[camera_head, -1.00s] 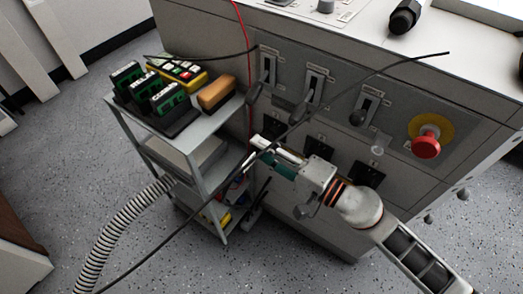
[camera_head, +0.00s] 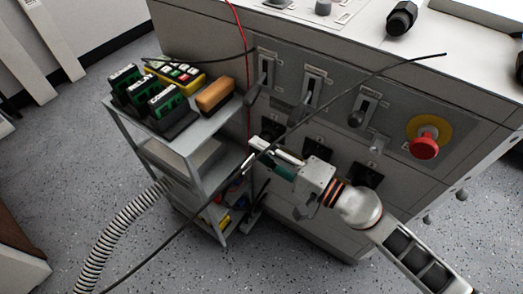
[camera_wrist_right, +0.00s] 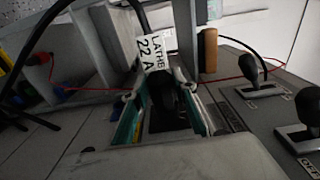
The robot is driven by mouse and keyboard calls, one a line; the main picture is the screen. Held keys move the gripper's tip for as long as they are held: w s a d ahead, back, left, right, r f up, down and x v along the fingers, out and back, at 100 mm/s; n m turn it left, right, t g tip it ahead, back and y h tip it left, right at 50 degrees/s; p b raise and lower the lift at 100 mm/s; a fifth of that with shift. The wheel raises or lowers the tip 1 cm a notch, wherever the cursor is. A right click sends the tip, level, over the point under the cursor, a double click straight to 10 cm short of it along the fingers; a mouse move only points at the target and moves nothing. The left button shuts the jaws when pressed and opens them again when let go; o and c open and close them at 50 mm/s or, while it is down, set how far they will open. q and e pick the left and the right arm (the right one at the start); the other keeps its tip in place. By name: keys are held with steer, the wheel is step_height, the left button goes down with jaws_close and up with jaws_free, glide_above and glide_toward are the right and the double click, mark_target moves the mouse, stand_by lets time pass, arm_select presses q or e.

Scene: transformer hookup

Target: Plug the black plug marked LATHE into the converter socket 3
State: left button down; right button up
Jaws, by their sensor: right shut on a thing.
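The black plug (camera_wrist_right: 172,98) with a white tag (camera_wrist_right: 152,48) reading LATHE 22 A sits between the fingers of my right gripper (camera_wrist_right: 168,112) in the right wrist view. The right gripper is shut on it; its cable rises past the tag. In the head view my right gripper (camera_head: 262,152) reaches left along the converter cabinet's front (camera_head: 400,185), and the plug is hard to make out there. Black sockets (camera_head: 365,176) and (camera_head: 318,149) sit in a row below the switches. Their numbers are unreadable. Whether the plug touches a socket cannot be told. My left gripper is not in view.
Lever switches (camera_head: 312,95) and a red emergency stop (camera_head: 424,146) stick out of the cabinet front. A grey trolley (camera_head: 185,145) with green-black devices (camera_head: 163,104) stands close at the left. A long black cable (camera_head: 205,220) crosses before the gripper.

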steer(key=shift+w+d+r, duration=0.2)
steer(key=shift+w+r, duration=0.05)
steer(key=shift+r, duration=0.1)
steer(key=o, duration=1.3)
steer(key=c, duration=0.4)
steer(key=shift+s+a, duration=0.1)
steer(key=shift+s, duration=0.05)
steer(key=shift+s+a+f, duration=0.1)
steer(key=shift+s+a, duration=0.05)
steer(key=shift+s, duration=0.1)
steer(key=shift+a, duration=0.1)
steer(key=c, duration=0.9)
